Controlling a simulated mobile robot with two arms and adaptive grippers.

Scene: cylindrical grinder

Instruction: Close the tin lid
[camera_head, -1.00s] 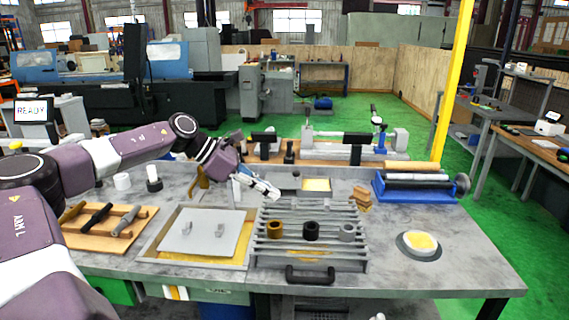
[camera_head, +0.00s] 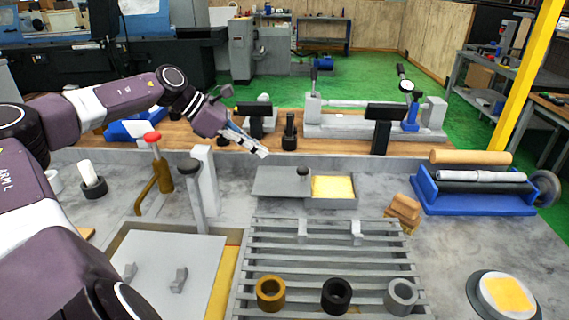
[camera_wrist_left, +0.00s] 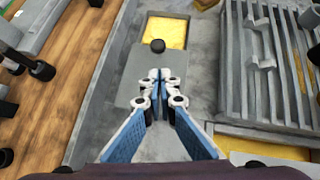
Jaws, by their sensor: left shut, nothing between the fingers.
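The tin (camera_head: 345,203) is a low grey box with yellow inside (camera_head: 332,187), on the bench behind the slatted rack. Its flat grey lid (camera_head: 275,184) with a dark knob (camera_head: 302,171) lies to the left and leaves the right part uncovered. My left gripper (camera_head: 262,152) is shut and empty, its fingertips behind and left of the knob in the head view. In the left wrist view the closed fingertips (camera_wrist_left: 160,78) appear over the lid (camera_wrist_left: 138,62), with the knob (camera_wrist_left: 157,46) beyond them and the yellow opening (camera_wrist_left: 165,32) farther off. Contact with the lid is unclear. My right gripper is not in view.
The slatted rack (camera_head: 325,262) with several rings stands in front of the tin. Wooden blocks (camera_head: 404,210) and a blue roller stand (camera_head: 472,196) are at right. Upright posts (camera_head: 204,180) stand left of the lid. A wooden board with fixtures (camera_head: 340,130) is behind.

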